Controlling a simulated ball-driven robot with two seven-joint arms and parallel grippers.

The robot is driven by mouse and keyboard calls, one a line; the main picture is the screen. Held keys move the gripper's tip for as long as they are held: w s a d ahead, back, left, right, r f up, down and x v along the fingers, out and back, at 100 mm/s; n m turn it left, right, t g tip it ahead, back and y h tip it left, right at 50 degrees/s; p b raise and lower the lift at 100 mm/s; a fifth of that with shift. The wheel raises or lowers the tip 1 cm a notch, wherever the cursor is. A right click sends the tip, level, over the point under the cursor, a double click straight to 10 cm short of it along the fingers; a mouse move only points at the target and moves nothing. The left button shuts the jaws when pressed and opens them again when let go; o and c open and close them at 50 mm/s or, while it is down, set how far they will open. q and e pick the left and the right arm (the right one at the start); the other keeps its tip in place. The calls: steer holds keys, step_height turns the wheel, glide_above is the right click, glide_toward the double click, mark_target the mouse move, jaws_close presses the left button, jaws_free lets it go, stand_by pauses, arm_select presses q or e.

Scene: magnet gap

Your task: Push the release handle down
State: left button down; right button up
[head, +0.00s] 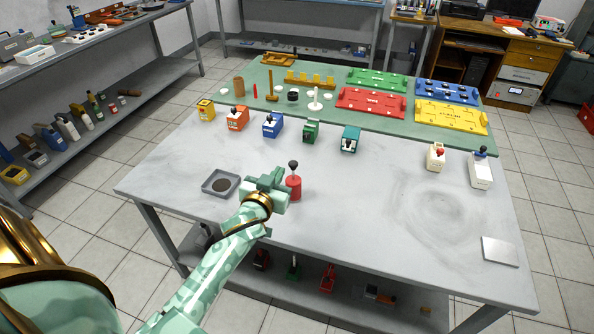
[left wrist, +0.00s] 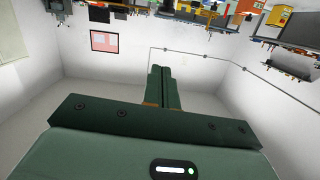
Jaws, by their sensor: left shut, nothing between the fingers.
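A red cylinder-shaped device (head: 294,187) with a black ball-topped handle (head: 293,166) stands upright on the grey table. It looks like the release handle, though I cannot be sure. My left gripper (head: 272,175) is just left of it in the head view, close to its red body; whether they touch is unclear. The black knob stands free above the gripper. In the left wrist view the two green fingers (left wrist: 165,88) are together with nothing between them, and neither the device nor its handle can be made out there. My right gripper is not in view.
A grey square tray (head: 207,190) lies left of my gripper. Several coloured boxes with levers, such as a blue one (head: 272,125) and a teal one (head: 350,138), line the table behind. A silver plate (head: 500,251) lies at right. The table's middle right is clear.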

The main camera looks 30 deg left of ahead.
mark_target(291, 164)
arm_select(q)
steer(key=shift+w+a+f+b, duration=0.45)
steer(key=shift+w+f+b, duration=0.4)
steer(key=shift+w, duration=0.85)
steer(key=shift+w+a+f+b, duration=0.45)
steer(key=shift+w+f+b, duration=0.45)
steer(key=shift+w, duration=0.75)
steer(key=shift+w+a+f+b, duration=0.55)
steer(key=shift+w+f, duration=0.45)
steer(key=shift+w, duration=0.7)
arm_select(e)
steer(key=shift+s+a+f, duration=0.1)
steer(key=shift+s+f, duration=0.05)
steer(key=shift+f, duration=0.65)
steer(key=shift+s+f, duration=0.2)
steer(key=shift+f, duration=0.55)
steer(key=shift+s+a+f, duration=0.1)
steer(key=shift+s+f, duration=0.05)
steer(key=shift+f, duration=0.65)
arm_select(q)
steer(key=shift+d, duration=0.15)
